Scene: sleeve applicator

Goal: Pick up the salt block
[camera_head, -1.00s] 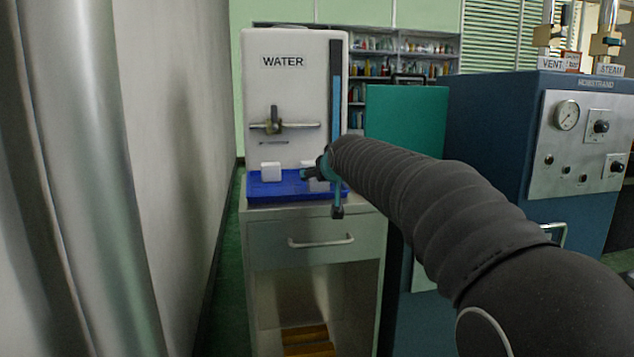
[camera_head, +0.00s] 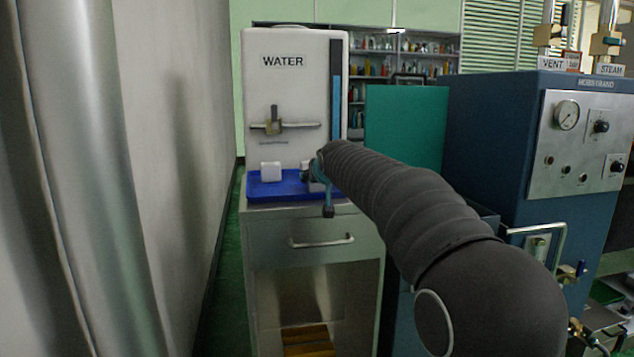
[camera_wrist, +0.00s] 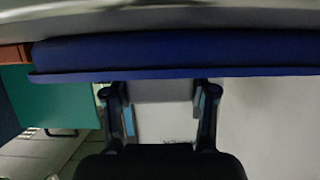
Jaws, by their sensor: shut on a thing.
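Two pale blocks are at the blue tray (camera_head: 258,190) in front of the water tank. One white block (camera_head: 270,172) sits on the tray's left part, clear of my gripper. My gripper (camera_head: 314,175) is at the tray's right part and mostly hides the other block, the salt block. In the wrist view my gripper (camera_wrist: 161,108) has a finger on each side of the greyish-white salt block (camera_wrist: 160,91), shut on it. The blue tray (camera_wrist: 180,55) lies across the upper part of that view. I cannot tell whether the block still touches the tray.
The tank marked WATER (camera_head: 285,95) stands close behind the tray, with a valve handle (camera_head: 274,125) above it. The tray is on a grey cabinet (camera_head: 262,240). A blue machine (camera_head: 480,130) stands to the right, a pale wall (camera_head: 170,150) to the left.

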